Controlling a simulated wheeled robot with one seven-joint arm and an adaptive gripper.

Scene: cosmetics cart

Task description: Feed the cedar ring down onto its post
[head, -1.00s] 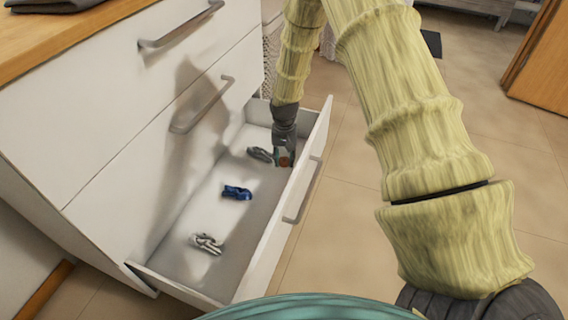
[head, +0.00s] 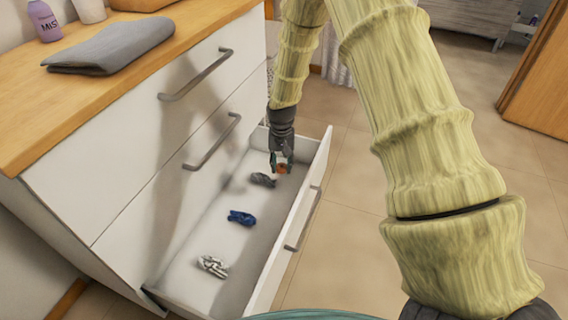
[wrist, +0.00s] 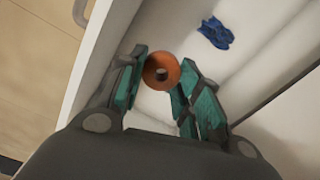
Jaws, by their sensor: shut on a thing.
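The cedar ring is a small orange-brown ring (wrist: 171,64) with a dark hole, held between the teal fingertips of my gripper (wrist: 158,78) in the wrist view. In the head view the ring (head: 281,170) is a small orange spot at my gripper's tips (head: 281,165). My gripper is shut on it and points down over the far end of the open white drawer (head: 174,283). The ring's height above the drawer floor is hard to tell. I see no post in either view.
A grey bundle (head: 263,180), a blue bundle (head: 241,217) and a whitish bundle (head: 213,266) lie in a row in the drawer. The blue one also shows in the wrist view (wrist: 216,33). The wooden top holds a grey folded towel (head: 110,45) and a purple bottle (head: 45,22).

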